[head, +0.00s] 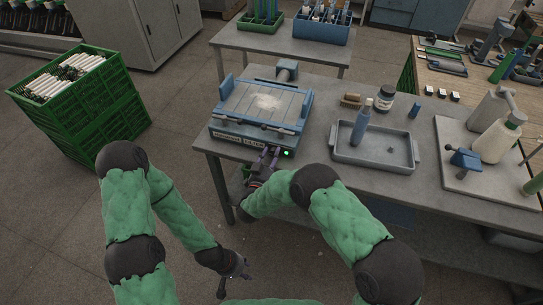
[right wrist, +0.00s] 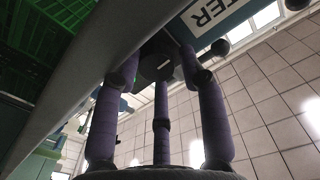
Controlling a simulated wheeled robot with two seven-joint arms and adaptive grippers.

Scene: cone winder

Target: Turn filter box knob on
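The filter box (head: 262,105) is a blue and grey unit with a pale work surface, near the left end of the table. A lit green lamp (head: 286,153) shows on its front. My right gripper (head: 264,160) is at that front face. In the right wrist view its purple fingers (right wrist: 160,75) stand around a dark knob (right wrist: 157,60) under a label reading "TER". Whether they press on the knob is unclear. In the head view the knob is hidden by the gripper. My left gripper (head: 234,283) is low over the floor, fingers spread and empty.
Green crates (head: 85,115) stand on the floor at left. The floor between crates and table is free.

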